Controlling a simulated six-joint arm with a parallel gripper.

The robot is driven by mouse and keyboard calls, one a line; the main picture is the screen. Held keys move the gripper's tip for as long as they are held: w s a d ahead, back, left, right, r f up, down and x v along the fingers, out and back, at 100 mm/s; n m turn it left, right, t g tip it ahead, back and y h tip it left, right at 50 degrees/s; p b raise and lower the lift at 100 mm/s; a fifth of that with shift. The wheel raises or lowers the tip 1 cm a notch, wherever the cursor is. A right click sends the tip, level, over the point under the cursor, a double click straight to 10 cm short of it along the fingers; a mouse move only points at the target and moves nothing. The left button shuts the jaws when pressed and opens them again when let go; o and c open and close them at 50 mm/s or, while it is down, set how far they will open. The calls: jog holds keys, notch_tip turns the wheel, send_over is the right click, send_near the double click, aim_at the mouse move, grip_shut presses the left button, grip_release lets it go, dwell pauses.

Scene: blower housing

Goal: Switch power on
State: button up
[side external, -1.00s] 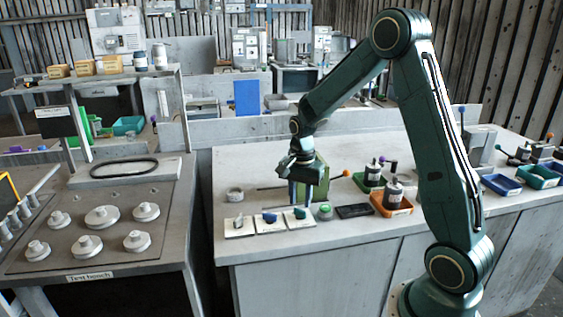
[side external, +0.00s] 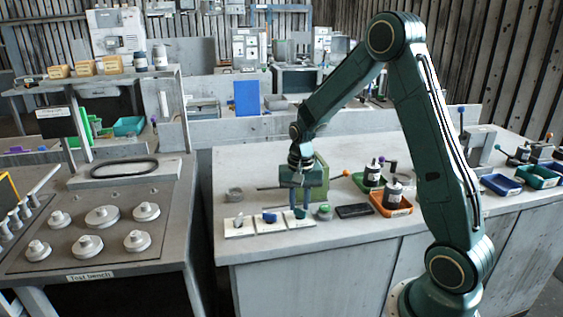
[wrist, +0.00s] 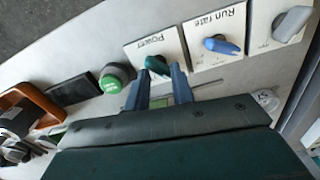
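The Power plate (wrist: 152,50) carries a dark green knob (wrist: 157,66), the rightmost of the row of three in the side view, where my gripper partly hides it. My gripper (wrist: 160,76) points down at this knob. Its two fingers are apart, and the knob shows between and just past their tips in the wrist view. My gripper (side external: 300,212) also shows low over the plate in the side view. I cannot tell whether either finger touches the knob.
A blue Run rate knob (wrist: 221,45) and a grey knob (wrist: 292,22) sit beside the Power plate. A green button (wrist: 112,79) and a dark slab (side external: 354,211) lie on its other side. An orange tray (side external: 391,207) holds dark bottles. A green box (side external: 320,172) stands behind.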

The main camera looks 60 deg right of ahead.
aim_at(300, 213)
jog(key=n, duration=0.1)
jog(key=f+n, duration=0.1)
jog(key=n, duration=0.2)
jog(key=shift+s+d+f+n, duration=0.2)
jog(key=shift+d+n, duration=0.05)
jog(key=shift+n, duration=0.05)
jog(key=n, duration=0.3)
jog(key=shift+w+r+n, duration=0.15)
jog(key=shift+n, duration=0.15)
jog(key=shift+a+f, duration=0.1)
jog(key=shift+f, duration=0.55)
grip_shut()
